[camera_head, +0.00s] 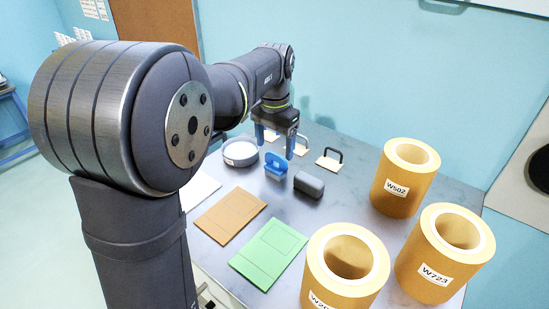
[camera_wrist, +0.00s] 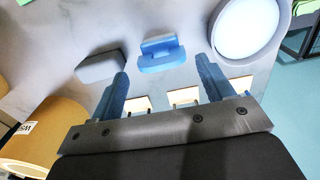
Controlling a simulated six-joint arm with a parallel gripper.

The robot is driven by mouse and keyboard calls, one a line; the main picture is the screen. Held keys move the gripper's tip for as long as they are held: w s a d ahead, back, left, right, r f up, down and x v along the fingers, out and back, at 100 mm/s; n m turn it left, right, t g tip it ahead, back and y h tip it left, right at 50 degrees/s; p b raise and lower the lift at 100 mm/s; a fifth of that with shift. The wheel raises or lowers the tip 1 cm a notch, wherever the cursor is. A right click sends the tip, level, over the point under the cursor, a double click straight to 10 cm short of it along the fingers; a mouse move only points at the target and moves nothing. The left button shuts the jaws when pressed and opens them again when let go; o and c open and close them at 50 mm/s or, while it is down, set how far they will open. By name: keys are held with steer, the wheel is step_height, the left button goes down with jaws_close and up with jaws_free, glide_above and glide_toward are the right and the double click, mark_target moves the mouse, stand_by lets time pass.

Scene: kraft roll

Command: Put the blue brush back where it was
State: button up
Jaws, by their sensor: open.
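The blue brush (camera_head: 276,168), a blue block with a raised handle, rests on the grey table between a white round dish and a dark grey block. It also shows in the wrist view (camera_wrist: 161,56). My gripper (camera_head: 276,146) is open and empty, with its two blue fingers pointing down behind the brush. In the wrist view, my gripper (camera_wrist: 163,72) has its fingers spread on either side of the brush, and the brush appears beyond the tips. I see no contact with it.
The dish (camera_head: 240,153) and dark grey block (camera_head: 309,184) flank the brush. Pale plates with dark handles (camera_head: 329,162) stand in a row behind. Brown (camera_head: 230,215) and green (camera_head: 270,252) boards lie in front. Several kraft rolls (camera_head: 405,178) stand on the right.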

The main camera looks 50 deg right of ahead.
mark_target(275, 157)
step_height(275, 157, up, 5)
steer(key=shift+r, duration=0.2)
stand_by(0.3)
step_height(275, 157, down, 12)
steer(key=shift+f, duration=0.2)
step_height(275, 157, up, 3)
steer(key=shift+f, duration=0.2)
steer(key=shift+r, duration=0.85)
